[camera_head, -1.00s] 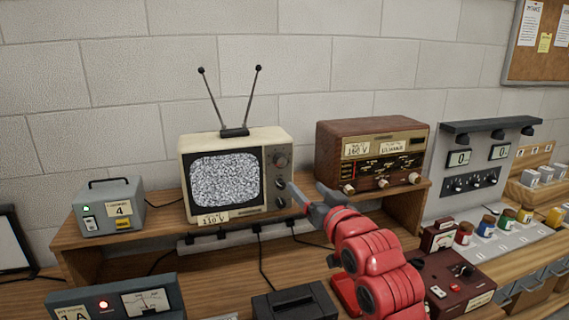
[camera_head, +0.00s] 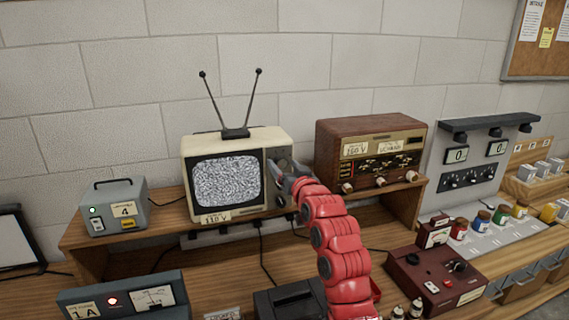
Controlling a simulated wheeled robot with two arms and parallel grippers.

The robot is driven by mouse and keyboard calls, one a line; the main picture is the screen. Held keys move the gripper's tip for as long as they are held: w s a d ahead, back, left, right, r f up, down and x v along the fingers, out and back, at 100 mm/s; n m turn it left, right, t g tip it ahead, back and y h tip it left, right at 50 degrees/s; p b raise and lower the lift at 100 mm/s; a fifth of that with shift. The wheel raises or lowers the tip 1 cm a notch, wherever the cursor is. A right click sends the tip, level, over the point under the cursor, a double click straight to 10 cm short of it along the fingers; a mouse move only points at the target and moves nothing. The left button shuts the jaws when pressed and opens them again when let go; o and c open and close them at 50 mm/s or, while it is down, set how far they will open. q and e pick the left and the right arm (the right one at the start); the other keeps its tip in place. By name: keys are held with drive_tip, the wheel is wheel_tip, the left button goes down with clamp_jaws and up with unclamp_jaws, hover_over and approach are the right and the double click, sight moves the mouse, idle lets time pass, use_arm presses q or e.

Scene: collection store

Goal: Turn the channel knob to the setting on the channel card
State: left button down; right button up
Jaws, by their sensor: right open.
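The cream television (camera_head: 215,146) stands on the wooden shelf, its screen full of grey static. Its control panel is on the right of the screen. My right gripper (camera_head: 279,172) is open at this panel, and its fingers cover the upper knob. I cannot tell whether they touch the knob or sit around it. A dark lower knob (camera_head: 281,201) shows partly below the fingers. A card with a 4 (camera_head: 124,209) is on the front of a grey box (camera_head: 97,217) at the left; its small print is too small to read. My left gripper is out of view.
A wooden radio (camera_head: 333,146) stands right of the television, close to my right arm. A grey meter box (camera_head: 140,285) and a dark box (camera_head: 288,298) are in front. A dark red box (camera_head: 408,270) is right of my forearm.

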drive_tip(key=shift+w, duration=0.1)
clamp_jaws()
idle(0.4)
